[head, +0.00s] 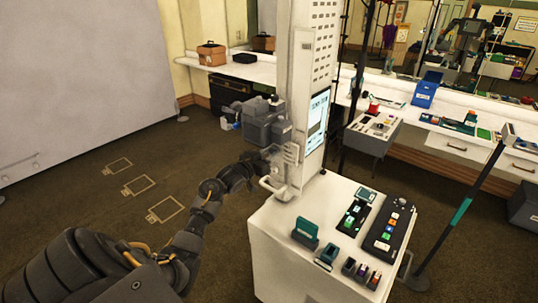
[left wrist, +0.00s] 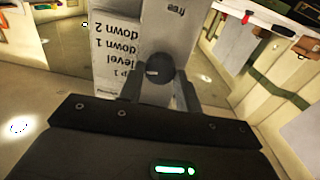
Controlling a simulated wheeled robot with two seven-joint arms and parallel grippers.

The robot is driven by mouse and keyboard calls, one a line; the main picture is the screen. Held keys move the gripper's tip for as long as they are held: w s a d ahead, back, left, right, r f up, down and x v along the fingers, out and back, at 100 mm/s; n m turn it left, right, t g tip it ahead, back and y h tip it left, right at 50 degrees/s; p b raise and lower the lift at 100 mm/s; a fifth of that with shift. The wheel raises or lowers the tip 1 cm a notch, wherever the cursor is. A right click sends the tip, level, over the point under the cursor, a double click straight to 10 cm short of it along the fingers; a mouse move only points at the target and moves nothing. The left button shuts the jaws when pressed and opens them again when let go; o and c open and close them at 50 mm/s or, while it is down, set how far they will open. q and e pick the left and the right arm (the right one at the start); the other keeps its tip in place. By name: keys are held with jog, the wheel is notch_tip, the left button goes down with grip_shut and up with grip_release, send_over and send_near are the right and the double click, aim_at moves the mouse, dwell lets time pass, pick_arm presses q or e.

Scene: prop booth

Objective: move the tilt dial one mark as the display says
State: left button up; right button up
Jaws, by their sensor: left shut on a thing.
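The white column (head: 313,60) stands on a white cabinet and carries a lit display (head: 318,120). The display's wording is too small to read surely. My left gripper (head: 268,160) reaches the column's near left side. In the left wrist view the dark round tilt dial (left wrist: 157,70) sits between the fingers of my left gripper (left wrist: 159,88), which is shut on it. A pale pointer mark shows on its left. A white label (left wrist: 115,52) beside it reads, upside down, "down 2", "down 1", "level" and "up 1"; "free" stands apart. My right gripper is not in view.
The white cabinet top (head: 290,215) holds dark button panels (head: 388,229) and small green and dark blocks. A thin stand (head: 462,207) rises at its right. A grey machine (head: 265,122) is behind the arm. The floor at left is clear, with outlined marks.

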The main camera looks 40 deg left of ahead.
pick_arm(q)
jog(key=shift+r+n+p, duration=0.3)
jog(key=shift+n+p, duration=0.8)
jog(key=shift+f+n+p, duration=0.2)
jog(key=shift+n+p, duration=0.2)
jog(key=shift+n, duration=0.4)
jog(key=shift+f, duration=0.1)
jog(key=o, duration=1)
jog(key=shift+s+f, duration=0.1)
jog(key=shift+s, duration=0.15)
jog(key=s+b, duration=0.3)
jog(key=s, duration=0.7)
jog(key=shift+s, duration=0.15)
